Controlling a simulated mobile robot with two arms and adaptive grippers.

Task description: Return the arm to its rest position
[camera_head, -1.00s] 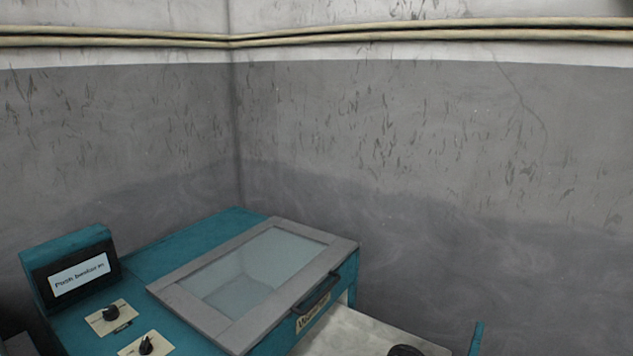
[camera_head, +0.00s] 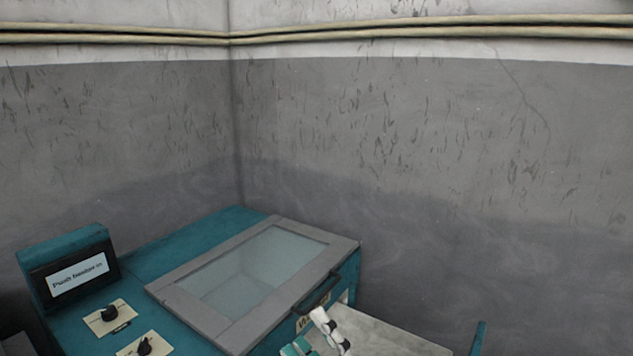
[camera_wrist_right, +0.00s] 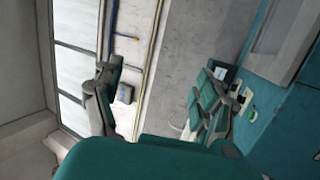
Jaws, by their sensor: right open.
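My right gripper (camera_head: 327,330) shows at the bottom of the head view, in front of the teal machine's front handle and over the pale table. Only a white and black part and a bit of teal show there. In the right wrist view the right gripper (camera_wrist_right: 157,100) has its two fingers spread wide apart, with nothing between them. My left gripper is in neither view.
The teal machine (camera_head: 170,248) has a grey-framed glass lid (camera_head: 255,268), shut, with a dark handle (camera_head: 318,293). A display box (camera_head: 75,275) and two knobs stand at left. A pale tabletop (camera_head: 390,338) lies right. Grey walls (camera_head: 420,150) stand behind.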

